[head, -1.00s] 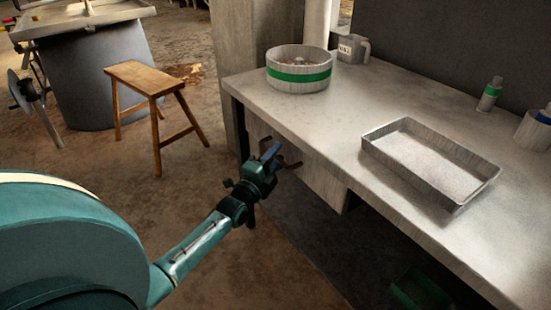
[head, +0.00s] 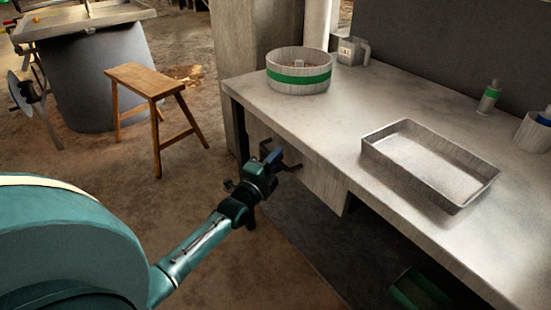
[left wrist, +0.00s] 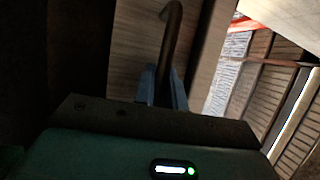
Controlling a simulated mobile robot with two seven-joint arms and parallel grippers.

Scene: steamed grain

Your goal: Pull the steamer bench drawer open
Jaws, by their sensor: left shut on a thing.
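The steamer bench (head: 235,88) has a pale wooden drawer front (head: 325,182) below its top. The dark curved handle (head: 293,167) is on the drawer front; it also shows in the left wrist view (left wrist: 173,38). My left gripper (head: 276,160) is at the handle, and its blue fingers in the left wrist view (left wrist: 164,88) are shut around the handle's bar. The drawer front is close to the bench edge; its inside is not visible. My right gripper is in neither view.
A round wooden tub with a green band (head: 300,75), a grey jug (head: 349,50), a shallow tray (head: 408,180) and a small bottle (head: 488,98) stand on the bench. A wooden stool (head: 150,82) stands at left. The floor in front of the drawer is clear apart from my arm.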

